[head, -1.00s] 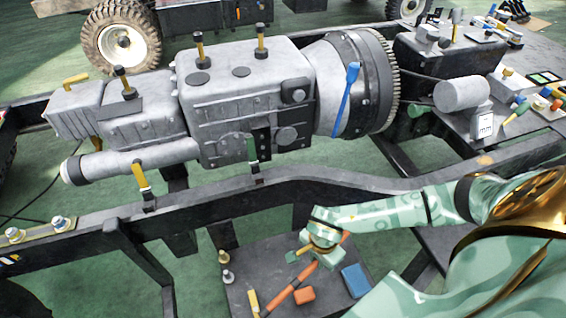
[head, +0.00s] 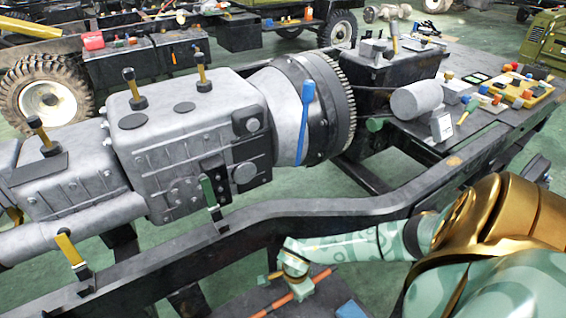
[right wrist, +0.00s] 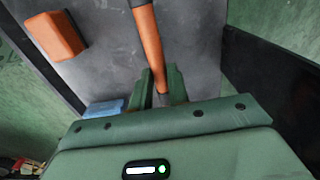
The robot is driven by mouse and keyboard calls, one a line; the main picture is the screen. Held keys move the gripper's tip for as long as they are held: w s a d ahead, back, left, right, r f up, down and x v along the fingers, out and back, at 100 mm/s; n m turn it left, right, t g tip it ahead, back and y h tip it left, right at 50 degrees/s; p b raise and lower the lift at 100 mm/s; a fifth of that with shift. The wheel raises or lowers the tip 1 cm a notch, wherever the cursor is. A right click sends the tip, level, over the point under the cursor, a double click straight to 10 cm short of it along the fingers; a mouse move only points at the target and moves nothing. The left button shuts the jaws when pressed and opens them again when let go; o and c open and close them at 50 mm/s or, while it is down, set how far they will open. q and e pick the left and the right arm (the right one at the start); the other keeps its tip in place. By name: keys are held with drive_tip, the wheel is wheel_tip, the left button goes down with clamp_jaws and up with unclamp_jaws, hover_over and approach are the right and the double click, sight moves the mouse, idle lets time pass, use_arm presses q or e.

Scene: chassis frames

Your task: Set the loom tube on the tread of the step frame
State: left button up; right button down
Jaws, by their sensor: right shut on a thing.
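The loom tube (head: 303,291) is a thin orange tube with a dark section. My right gripper (head: 296,276) is shut on it, low beside the dark chassis rail. In the right wrist view the tube (right wrist: 146,32) runs up from between the green fingers (right wrist: 162,88). Below it is a dark grey flat plate (right wrist: 98,60), which looks like the step frame's tread; its near part is cut off in the head view (head: 225,304). I cannot tell whether the tube touches the plate. My left gripper is not in view.
An orange block (right wrist: 56,36) and a blue block (right wrist: 105,107) lie by the tube on the plate. The chassis rail (head: 190,258) runs close behind, with a grey gearbox (head: 185,135) above it. A bench with parts (head: 470,125) stands at the back right.

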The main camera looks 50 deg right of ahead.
sight(288, 295)
drive_tip(key=shift+w+f+b, duration=0.6)
drive_tip(key=shift+w+f, duration=0.25)
drive_tip(key=shift+f, duration=0.3)
wheel_tip(288, 295, down, 3)
drive_tip(key=shift+w+a+b, duration=0.1)
drive_tip(key=shift+b, duration=1)
drive_tip(key=shift+f, duration=0.35)
drive_tip(key=shift+w+r, duration=0.1)
drive_tip(key=shift+r, duration=0.1)
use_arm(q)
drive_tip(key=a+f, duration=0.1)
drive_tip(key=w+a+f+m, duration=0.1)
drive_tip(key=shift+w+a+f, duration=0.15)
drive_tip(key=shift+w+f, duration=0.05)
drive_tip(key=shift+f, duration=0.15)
use_arm(e)
drive_tip(key=shift+f, duration=0.1)
drive_tip(key=c, duration=1.3)
unclamp_jaws()
drive_tip(key=shift+c, duration=0.2)
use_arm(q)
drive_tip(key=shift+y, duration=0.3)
